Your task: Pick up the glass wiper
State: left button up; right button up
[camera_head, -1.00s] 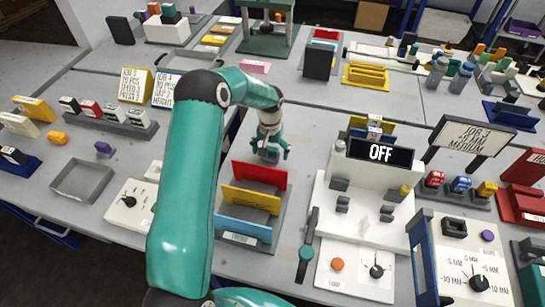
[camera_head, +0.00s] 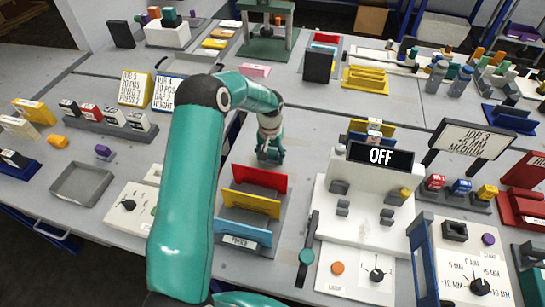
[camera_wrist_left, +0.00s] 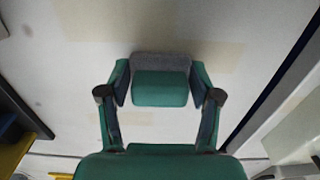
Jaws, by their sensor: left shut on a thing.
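The glass wiper (camera_wrist_left: 160,88), a small green block with a grey pad along its far edge, sits between the two fingers of my left gripper (camera_wrist_left: 160,78) in the left wrist view. The fingers press on its two sides. In the head view my left gripper (camera_head: 269,156) points down just behind the red panel of the panel rack, and it mostly hides the wiper. I cannot tell whether the wiper touches the table or is slightly above it. My right gripper is not in view.
The rack with red, yellow and blue panels (camera_head: 254,204) stands close in front of the gripper. The white plotter (camera_head: 368,207) with an "OFF" display (camera_head: 380,154) stands to the right. A pink block (camera_head: 255,69) lies behind. The table behind and right of the gripper is clear.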

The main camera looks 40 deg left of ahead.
pick_arm(q)
notch_tip(320, 180, up, 12)
jog(key=p, duration=0.6)
notch_tip(320, 180, up, 6)
send_over(270, 152)
jog(key=shift+w+d+r, duration=0.1)
jog(key=shift+r, duration=0.75)
